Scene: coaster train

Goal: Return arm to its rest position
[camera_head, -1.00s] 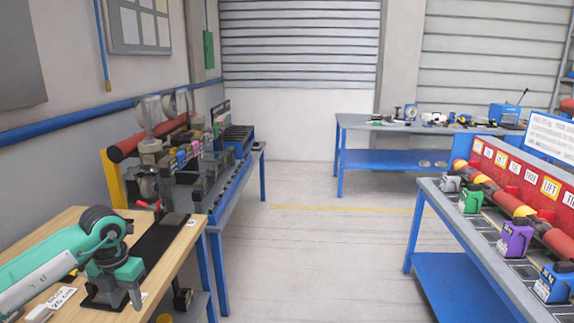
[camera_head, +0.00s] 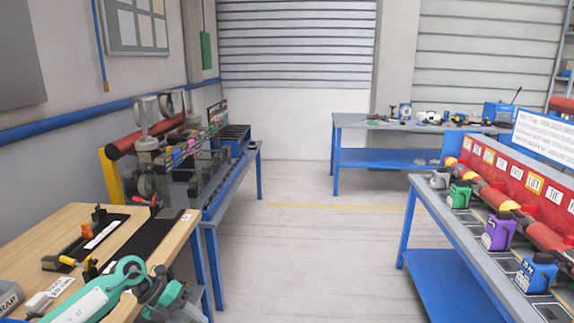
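My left arm (camera_head: 85,304) is teal and comes in low from the left over the front of the wooden table (camera_head: 140,222). My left gripper (camera_head: 168,300) is at the bottom of the view, by the table's right edge. Its fingertips are not clear, partly cut off by the frame, so I cannot tell if it is open or shut. I see nothing plainly held in it. My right arm and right gripper are out of view.
On the wooden table are a black holder with an orange piece (camera_head: 87,230), a yellow-and-black tool (camera_head: 62,262) and a box marked SCRAP (camera_head: 10,297). A machine bench (camera_head: 215,205) stands behind. A bench with coloured units (camera_head: 470,240) is at right; the floor between is clear.

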